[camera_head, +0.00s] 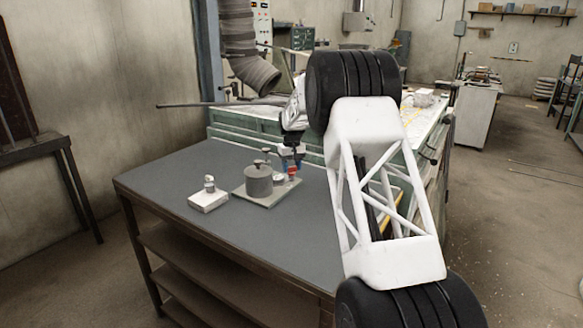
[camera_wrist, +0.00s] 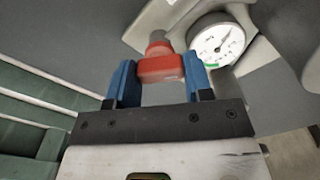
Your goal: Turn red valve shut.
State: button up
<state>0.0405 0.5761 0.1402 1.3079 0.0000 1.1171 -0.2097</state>
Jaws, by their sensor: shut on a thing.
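The red valve (camera_wrist: 160,68) sits between the blue fingers of my gripper (camera_wrist: 160,82) in the wrist view, with the fingers on both its sides. My gripper is shut on it. In the head view the valve shows as a small red spot (camera_head: 292,170) just under my gripper (camera_head: 290,160), at the right side of a grey cylindrical pot (camera_head: 258,182). A round gauge (camera_wrist: 216,42) with a white face, a dark needle and a green mark is beside the valve. The exact angle of the valve is hard to tell.
The pot stands on a flat base plate (camera_head: 268,201) on the dark table (camera_head: 240,235). A small white block with a metal piece (camera_head: 208,198) lies to its left. A green bench (camera_head: 225,132) stands behind. The table's front is clear.

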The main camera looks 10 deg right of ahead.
jog(key=m, duration=0.5)
jog(key=shift+m, duration=0.3)
jog(key=m, duration=0.5)
jog(key=shift+r, duration=0.1)
jog(key=o, duration=0.9)
jog(key=shift+r, duration=3.85)
